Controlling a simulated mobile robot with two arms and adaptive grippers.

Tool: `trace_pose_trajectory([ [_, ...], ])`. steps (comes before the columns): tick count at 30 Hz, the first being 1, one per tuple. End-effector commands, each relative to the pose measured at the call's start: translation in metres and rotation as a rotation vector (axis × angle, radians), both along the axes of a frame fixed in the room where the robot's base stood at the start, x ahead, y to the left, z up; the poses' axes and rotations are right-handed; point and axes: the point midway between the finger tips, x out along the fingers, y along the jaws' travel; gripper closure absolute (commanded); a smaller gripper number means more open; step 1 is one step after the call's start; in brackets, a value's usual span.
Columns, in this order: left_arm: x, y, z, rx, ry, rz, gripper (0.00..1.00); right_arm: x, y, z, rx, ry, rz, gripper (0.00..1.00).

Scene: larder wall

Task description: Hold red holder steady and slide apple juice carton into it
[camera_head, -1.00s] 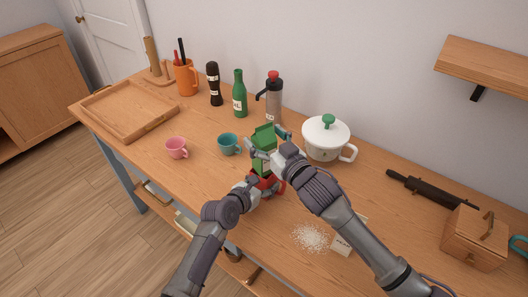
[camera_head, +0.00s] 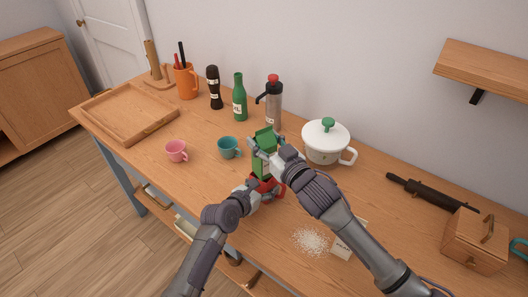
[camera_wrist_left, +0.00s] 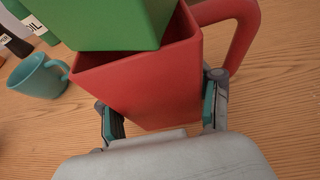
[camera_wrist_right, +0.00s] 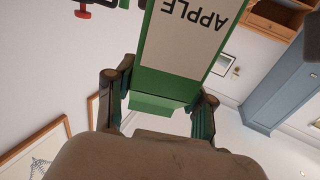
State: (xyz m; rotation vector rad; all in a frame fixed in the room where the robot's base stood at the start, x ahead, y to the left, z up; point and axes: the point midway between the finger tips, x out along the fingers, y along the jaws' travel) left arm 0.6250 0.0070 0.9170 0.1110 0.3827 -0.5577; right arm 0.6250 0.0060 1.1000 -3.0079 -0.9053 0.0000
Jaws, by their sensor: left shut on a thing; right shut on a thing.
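The red holder (camera_wrist_left: 150,90) has a loop handle and an open top. My left gripper (camera_wrist_left: 160,120) is shut on its wall, and the holder (camera_head: 266,186) shows partly behind the arms in the head view. The green apple juice carton (camera_head: 263,160) is upright above the holder. My right gripper (camera_head: 263,148) is shut on its upper part; its white label reading APPLE (camera_wrist_right: 187,35) shows in the right wrist view. In the left wrist view the carton's lower end (camera_wrist_left: 115,25) overlaps the holder's opening; I cannot tell whether it is inside the rim.
A teal cup (camera_head: 229,147) and a pink cup (camera_head: 176,150) stand left of the holder. A white lidded pot (camera_head: 325,145) stands close behind on the right. White grains (camera_head: 310,240) and a small packet (camera_head: 342,247) lie in front right. A wooden tray (camera_head: 115,134) is far left.

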Motion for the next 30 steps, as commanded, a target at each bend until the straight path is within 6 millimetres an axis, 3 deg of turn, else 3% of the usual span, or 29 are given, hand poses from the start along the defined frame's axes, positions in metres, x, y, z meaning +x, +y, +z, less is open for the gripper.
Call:
trace_pose_trajectory([
  [5, 0.000, 0.000, 0.001, -0.001, -0.001, 0.000, 0.72, 0.001, 0.000, 0.010, 0.001, -0.005, 0.000, 1.00],
  [15, 0.000, 0.000, 0.000, 0.000, 0.000, 0.000, 0.72, 0.000, 0.000, 0.076, 0.002, -0.008, 0.001, 1.00],
  [21, 0.000, 0.000, 0.000, 0.000, 0.000, 0.000, 0.72, 0.000, 0.006, 0.101, -0.003, -0.008, 0.026, 1.00],
  [25, 0.000, 0.000, 0.000, 0.000, 0.000, 0.000, 0.72, -0.002, 0.022, 0.108, -0.011, -0.009, 0.112, 1.00],
  [30, 0.000, 0.000, 0.000, 0.000, 0.000, 0.000, 0.72, -0.004, 0.033, 0.098, -0.012, -0.008, 0.258, 1.00],
])
